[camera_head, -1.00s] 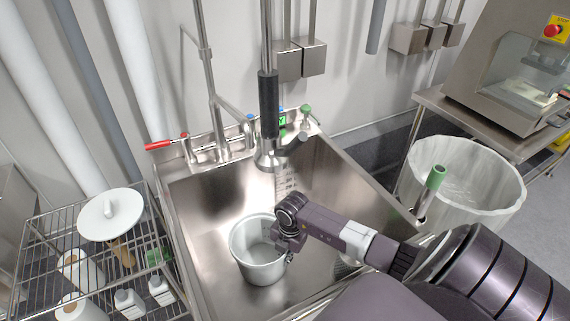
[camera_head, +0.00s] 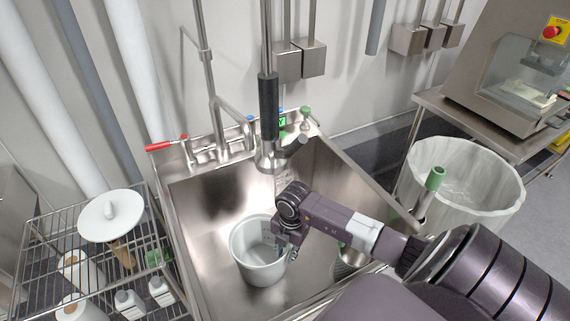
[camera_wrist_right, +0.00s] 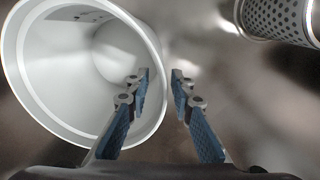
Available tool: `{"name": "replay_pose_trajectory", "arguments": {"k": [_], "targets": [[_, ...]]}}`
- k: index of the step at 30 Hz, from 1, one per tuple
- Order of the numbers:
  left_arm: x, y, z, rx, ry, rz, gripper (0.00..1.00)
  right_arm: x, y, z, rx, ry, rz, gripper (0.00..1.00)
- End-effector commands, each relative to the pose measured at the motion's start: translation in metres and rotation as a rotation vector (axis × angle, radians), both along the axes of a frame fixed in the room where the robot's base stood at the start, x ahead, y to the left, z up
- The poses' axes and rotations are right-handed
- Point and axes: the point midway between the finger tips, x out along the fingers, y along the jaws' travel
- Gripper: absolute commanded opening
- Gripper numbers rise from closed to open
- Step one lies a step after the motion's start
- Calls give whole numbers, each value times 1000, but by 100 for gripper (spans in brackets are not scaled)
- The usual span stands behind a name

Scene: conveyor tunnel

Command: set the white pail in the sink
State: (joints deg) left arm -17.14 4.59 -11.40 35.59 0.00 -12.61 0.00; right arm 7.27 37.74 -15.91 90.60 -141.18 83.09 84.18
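The white pail (camera_head: 254,270) stands upright on the sink floor, near the front of the steel sink (camera_head: 205,215). My right gripper (camera_head: 287,248) is at the pail's right rim. In the right wrist view the pail (camera_wrist_right: 45,60) lies on its picture's left. There the gripper (camera_wrist_right: 162,78) is parted, with one finger over the pail's opening and the other outside the rim. A gap shows between the fingertips, with the rim between them. My left gripper is not in view.
A perforated metal cylinder (camera_wrist_right: 276,16) stands in the sink beside the pail, partly behind my arm. A hanging spray nozzle (camera_head: 271,157) is above the sink. A wire rack (camera_head: 40,235) stands left; a lined white bin (camera_head: 470,180) stands right.

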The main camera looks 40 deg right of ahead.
Motion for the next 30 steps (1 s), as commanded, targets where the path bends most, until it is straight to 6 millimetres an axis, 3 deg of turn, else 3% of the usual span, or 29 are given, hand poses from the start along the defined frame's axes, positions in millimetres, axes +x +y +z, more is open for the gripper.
{"name": "replay_pose_trajectory", "arguments": {"k": [6,12,30], "targets": [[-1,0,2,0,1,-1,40,-3,-3,48,-3,-3,1,22],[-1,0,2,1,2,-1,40,-6,-3,73,-2,-1,0,22],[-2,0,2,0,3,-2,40,-7,-2,79,-1,1,-1,22]]}}
